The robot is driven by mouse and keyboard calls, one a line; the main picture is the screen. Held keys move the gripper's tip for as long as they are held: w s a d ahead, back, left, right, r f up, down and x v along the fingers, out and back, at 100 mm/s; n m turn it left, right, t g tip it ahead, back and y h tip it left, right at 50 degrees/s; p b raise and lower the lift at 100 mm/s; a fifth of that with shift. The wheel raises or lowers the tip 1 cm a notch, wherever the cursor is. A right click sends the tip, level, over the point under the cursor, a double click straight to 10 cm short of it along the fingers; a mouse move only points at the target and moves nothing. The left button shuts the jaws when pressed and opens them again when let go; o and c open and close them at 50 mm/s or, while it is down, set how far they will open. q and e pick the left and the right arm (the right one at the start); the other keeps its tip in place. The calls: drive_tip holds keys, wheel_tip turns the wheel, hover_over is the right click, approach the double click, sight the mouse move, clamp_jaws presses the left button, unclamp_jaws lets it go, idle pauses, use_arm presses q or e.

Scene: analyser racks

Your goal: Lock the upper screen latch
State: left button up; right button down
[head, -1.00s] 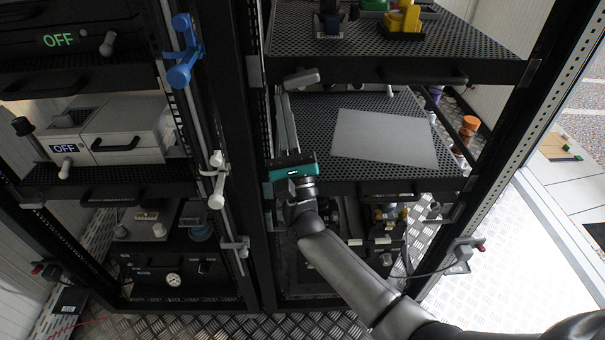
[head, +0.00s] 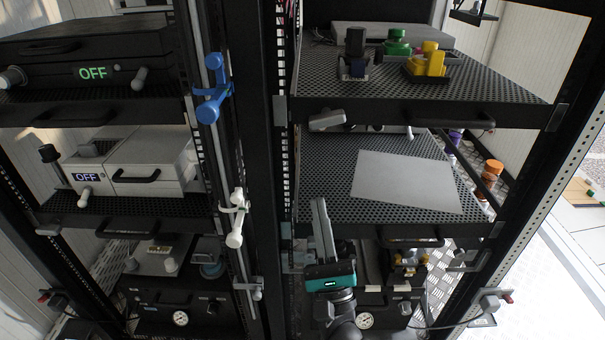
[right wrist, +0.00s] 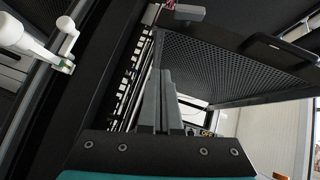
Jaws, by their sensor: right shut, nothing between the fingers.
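The upper screen latch, a blue handle (head: 212,90), sits high on the vertical rail at the right edge of the left rack. A white latch (head: 237,218) sits lower on the same rail; a white handle also shows at the upper left of the right wrist view (right wrist: 66,45). My right gripper (head: 319,203) is in front of the right rack, right of the rail and below the blue latch in the picture. Its fingers point up, shut and empty, and touch neither latch. The blue latch cannot be made out in the right wrist view. My left gripper is not in view.
The right rack has perforated shelves; one carries a grey plate (head: 405,182), the upper one green (head: 397,42) and yellow (head: 428,60) parts. A black rack post (head: 258,150) stands between the rail and my gripper. Drawer handles (head: 450,120) stick out from the shelf fronts.

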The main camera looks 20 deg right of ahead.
sight(311, 118)
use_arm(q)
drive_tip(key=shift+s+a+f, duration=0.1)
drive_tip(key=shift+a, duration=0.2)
use_arm(e)
drive_tip(key=s+a+r+x, duration=0.1)
drive_tip(key=r+x, duration=0.1)
drive_tip(key=x, duration=1)
drive_tip(key=shift+a+r+y, duration=0.2)
drive_tip(key=shift+r+y, duration=0.05)
drive_tip(key=shift+y, duration=0.05)
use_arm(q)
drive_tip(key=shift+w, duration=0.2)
use_arm(e)
drive_tip(key=shift+s, duration=0.1)
